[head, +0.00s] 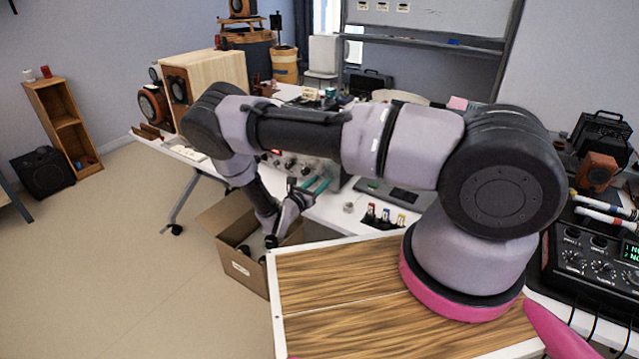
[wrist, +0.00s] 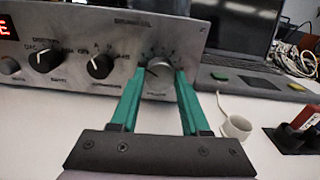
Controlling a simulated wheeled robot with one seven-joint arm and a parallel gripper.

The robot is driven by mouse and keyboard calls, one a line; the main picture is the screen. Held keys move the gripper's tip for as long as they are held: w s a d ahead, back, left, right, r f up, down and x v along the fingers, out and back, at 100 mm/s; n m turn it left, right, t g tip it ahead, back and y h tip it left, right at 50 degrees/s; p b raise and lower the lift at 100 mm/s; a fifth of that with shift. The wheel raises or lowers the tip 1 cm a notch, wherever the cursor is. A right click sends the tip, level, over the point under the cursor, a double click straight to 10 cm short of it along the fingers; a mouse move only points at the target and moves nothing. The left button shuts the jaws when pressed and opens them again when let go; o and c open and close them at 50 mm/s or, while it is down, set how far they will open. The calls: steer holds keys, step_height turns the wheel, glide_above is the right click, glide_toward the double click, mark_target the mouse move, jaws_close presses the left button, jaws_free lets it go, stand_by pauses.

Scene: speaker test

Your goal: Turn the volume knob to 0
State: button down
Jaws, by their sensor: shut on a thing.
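The volume knob (wrist: 158,76) is a round silver knob at the right end of the amplifier's grey front panel (wrist: 122,28) in the wrist view. My gripper (wrist: 160,80) has two green fingers, one on each side of this knob, and is shut on it. The knob's pointer is too small to read clearly. In the head view my gripper (head: 318,186) reaches the right part of the amplifier front (head: 290,163), and the knob itself is hidden there.
Two black knobs (wrist: 44,60) (wrist: 100,66) sit left on the panel, beside a red display (wrist: 8,26). A white ring-shaped object (wrist: 237,127) and a dark holder (wrist: 288,138) stand right on the white table. A cardboard box (head: 245,262) stands below the arm.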

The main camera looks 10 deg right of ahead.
steer(key=n, duration=1)
steer(key=shift+n, duration=2.2)
steer(key=shift+c, duration=1.9)
jaws_free()
steer(key=shift+s+a, duration=0.1)
steer(key=v, duration=1)
steer(key=shift+s+a, duration=0.2)
